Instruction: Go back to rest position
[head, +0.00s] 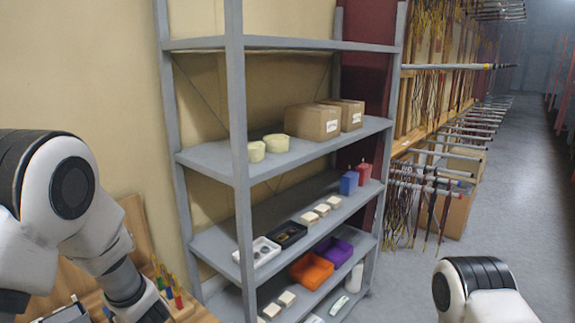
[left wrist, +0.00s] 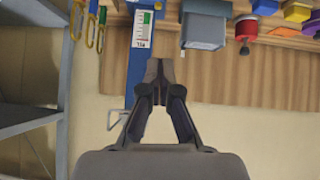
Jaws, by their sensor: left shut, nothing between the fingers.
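My left gripper (left wrist: 159,78) shows in the left wrist view with its fingers together and nothing between them. It is in front of a wooden board and a beige wall. In the head view my left arm comes in at the left edge and its gripper is below the frame. My right arm shows only in part at the bottom right, and its gripper is out of view.
A grey metal shelf rack (head: 239,150) holds cardboard boxes (head: 312,122), an orange bin (head: 311,270), a purple bin (head: 334,251) and small trays. A wooden bench (head: 203,312) with tools is at bottom left. The aisle floor (head: 505,205) on the right is clear.

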